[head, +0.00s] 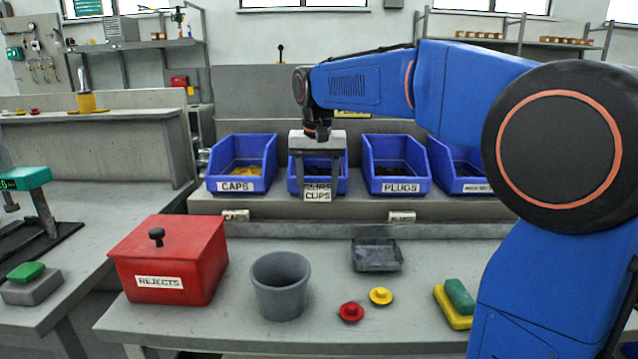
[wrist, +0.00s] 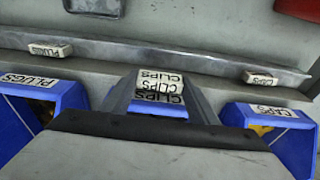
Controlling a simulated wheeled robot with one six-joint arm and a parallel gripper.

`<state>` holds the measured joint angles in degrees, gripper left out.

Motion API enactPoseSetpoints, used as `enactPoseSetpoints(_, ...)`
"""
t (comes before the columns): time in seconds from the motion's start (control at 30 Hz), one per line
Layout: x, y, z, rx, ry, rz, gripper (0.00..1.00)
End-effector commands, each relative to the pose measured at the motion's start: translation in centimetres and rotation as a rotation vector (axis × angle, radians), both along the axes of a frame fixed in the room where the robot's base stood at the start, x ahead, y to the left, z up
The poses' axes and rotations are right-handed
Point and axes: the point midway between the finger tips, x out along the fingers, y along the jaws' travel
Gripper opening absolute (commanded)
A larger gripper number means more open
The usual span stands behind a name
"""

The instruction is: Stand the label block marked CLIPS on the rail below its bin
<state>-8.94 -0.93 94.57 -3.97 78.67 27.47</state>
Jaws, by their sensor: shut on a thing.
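The white label block marked CLIPS (head: 317,196) is held between the fingertips of my gripper (head: 318,190), which is shut on it. The block is in front of the middle blue bin (head: 341,186) and appears above the rail (head: 320,230). My fingers hide much of that bin and its label. In the wrist view the block (wrist: 160,79) shows between my fingers (wrist: 160,90), with its lettering readable. The rail (wrist: 195,64) runs across beyond it. I cannot tell the exact gap between block and rail.
A CAPS block (head: 236,215) and a PLUGS block (head: 401,217) stand on the rail, with clear rail between them. Blue CAPS (head: 242,163) and PLUGS (head: 396,165) bins flank the middle bin. A red box (head: 170,258), grey cup (head: 280,286) and dark tray (head: 377,255) are in front.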

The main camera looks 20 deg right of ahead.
Motion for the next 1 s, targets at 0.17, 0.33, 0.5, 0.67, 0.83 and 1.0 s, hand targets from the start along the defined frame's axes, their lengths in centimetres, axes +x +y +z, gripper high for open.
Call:
enactPoseSetpoints(0.17,0.0,0.0,-1.5,-0.001,0.001,0.0,0.33)
enactPoseSetpoints(0.33,0.0,0.0,-2.8,-0.001,0.001,0.0,0.33)
enactPoseSetpoints(0.5,0.0,0.0,-4.0,-0.001,0.001,0.0,0.33)
enactPoseSetpoints(0.67,0.0,0.0,-4.7,0.0,0.001,0.0,0.33)
enactPoseSetpoints(0.83,0.0,0.0,-4.9,0.0,0.001,0.0,0.33)
enactPoseSetpoints(1.0,0.0,0.0,-4.9,0.0,0.001,0.0,0.33)
